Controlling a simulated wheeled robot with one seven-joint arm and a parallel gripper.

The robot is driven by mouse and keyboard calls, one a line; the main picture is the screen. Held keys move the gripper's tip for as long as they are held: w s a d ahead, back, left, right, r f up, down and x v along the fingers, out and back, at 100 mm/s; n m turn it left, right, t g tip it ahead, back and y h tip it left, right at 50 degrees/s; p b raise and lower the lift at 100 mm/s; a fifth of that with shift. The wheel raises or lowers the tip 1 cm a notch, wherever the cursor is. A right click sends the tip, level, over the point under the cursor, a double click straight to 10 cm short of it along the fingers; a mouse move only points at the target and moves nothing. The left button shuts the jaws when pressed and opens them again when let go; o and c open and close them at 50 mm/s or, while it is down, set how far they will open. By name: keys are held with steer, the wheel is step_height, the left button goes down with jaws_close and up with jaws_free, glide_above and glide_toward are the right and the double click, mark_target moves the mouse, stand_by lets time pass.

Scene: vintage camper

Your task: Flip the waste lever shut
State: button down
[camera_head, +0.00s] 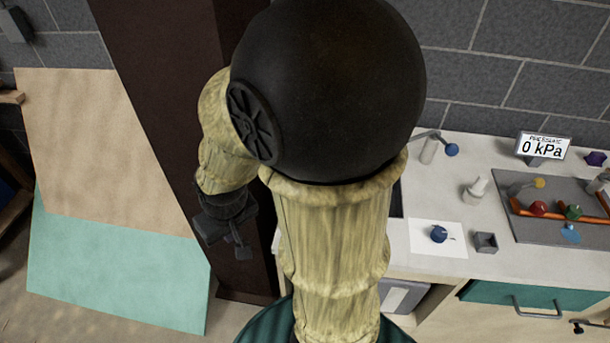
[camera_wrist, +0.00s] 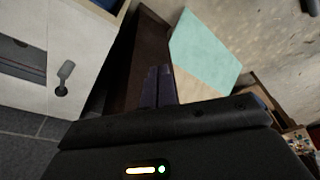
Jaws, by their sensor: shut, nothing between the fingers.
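No label in view names the waste lever. In the wrist view a small grey lever (camera_wrist: 65,73) with a dark round end stands out from the pale cabinet face (camera_wrist: 28,92) at the left. My gripper (camera_head: 242,248) hangs to the left of my arm in the head view, in front of the dark brown post. Its fingers (camera_wrist: 158,86) are together and empty in the wrist view, apart from the grey lever and to its right. In the head view my arm covers the left end of the counter, and I cannot make out the grey lever there.
The dark brown post (camera_head: 165,85) stands close behind my gripper. Tan (camera_head: 90,150) and teal (camera_head: 110,270) panels lean at the left. The counter (camera_head: 425,262) bears a blue-ball lever (camera_head: 450,149), a blue knob (camera_head: 438,234), a pressure display (camera_head: 543,147) and a grey valve board (camera_head: 530,230).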

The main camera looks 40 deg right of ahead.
steer(key=shift+w+d, duration=0.1)
steer(key=shift+w, duration=0.15)
steer(key=w+d+f+n+g+h+p, duration=0.2)
steer(key=w+d+f+n+h+p, duration=0.2)
steer(key=w+d+n, duration=0.3)
steer(key=w+d+f+n+g+h+p, duration=0.3)
steer(key=w+d+n, duration=0.4)
steer(key=d, duration=0.3)
steer(key=w+f+h+p, duration=0.1)
steer(key=h+p, duration=0.1)
steer(key=shift+w+d+f+n+h, duration=0.25)
steer(key=shift+w+d+n+h, duration=0.1)
steer(key=shift+d+n+h, duration=0.05)
steer(key=shift+w, duration=0.1)
